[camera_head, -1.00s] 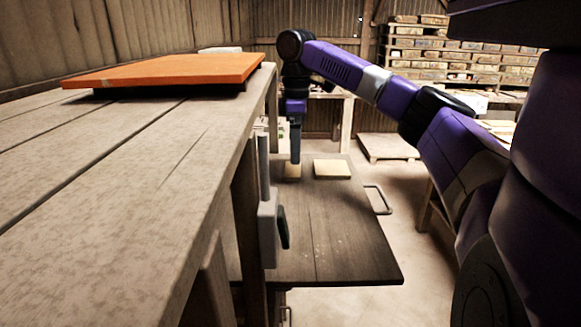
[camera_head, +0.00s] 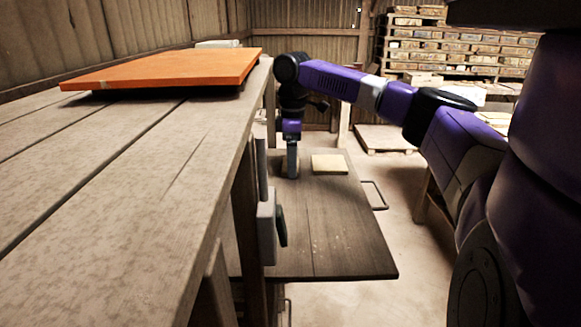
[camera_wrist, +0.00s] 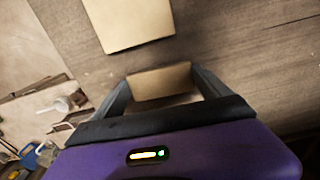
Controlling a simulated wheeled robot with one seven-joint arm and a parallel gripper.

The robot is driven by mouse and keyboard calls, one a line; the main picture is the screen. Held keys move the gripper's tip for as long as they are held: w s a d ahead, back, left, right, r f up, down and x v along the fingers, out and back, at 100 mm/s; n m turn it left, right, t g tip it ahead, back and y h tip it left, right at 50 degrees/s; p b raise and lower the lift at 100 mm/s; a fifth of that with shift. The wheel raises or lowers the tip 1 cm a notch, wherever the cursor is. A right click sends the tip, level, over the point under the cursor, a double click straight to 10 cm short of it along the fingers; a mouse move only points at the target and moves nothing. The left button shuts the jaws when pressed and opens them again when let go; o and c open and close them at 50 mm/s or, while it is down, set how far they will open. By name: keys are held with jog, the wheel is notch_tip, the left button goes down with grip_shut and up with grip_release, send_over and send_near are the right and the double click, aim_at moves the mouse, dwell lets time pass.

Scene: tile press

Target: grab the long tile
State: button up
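A narrow pale beige tile (camera_wrist: 160,82) lies between the fingertips of my gripper (camera_wrist: 160,76) in the wrist view, spanning nearly the whole space between them. I see no clear gap at either side, but cannot tell whether the fingers press on it. In the head view my gripper (camera_head: 292,170) points straight down at the far left part of the dark board, and its finger hides this tile. A second, broader beige tile (camera_head: 329,164) lies flat to the right. It also shows at the top of the wrist view (camera_wrist: 132,22), cut by the frame edge, apart from the fingers.
The dark board (camera_head: 325,235) is otherwise clear, with a metal handle (camera_head: 375,195) at its right edge. A wooden workbench (camera_head: 150,180) with an orange slab (camera_head: 165,70) stands close on the left. A grey box (camera_head: 267,235) is fixed to its side. Loaded pallets (camera_head: 450,50) stand behind.

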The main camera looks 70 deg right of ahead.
jog(key=shift+c, duration=0.8)
jog(key=shift+r, duration=0.15)
notch_tip(320, 180, up, 20)
jog(key=shift+b, duration=0.4)
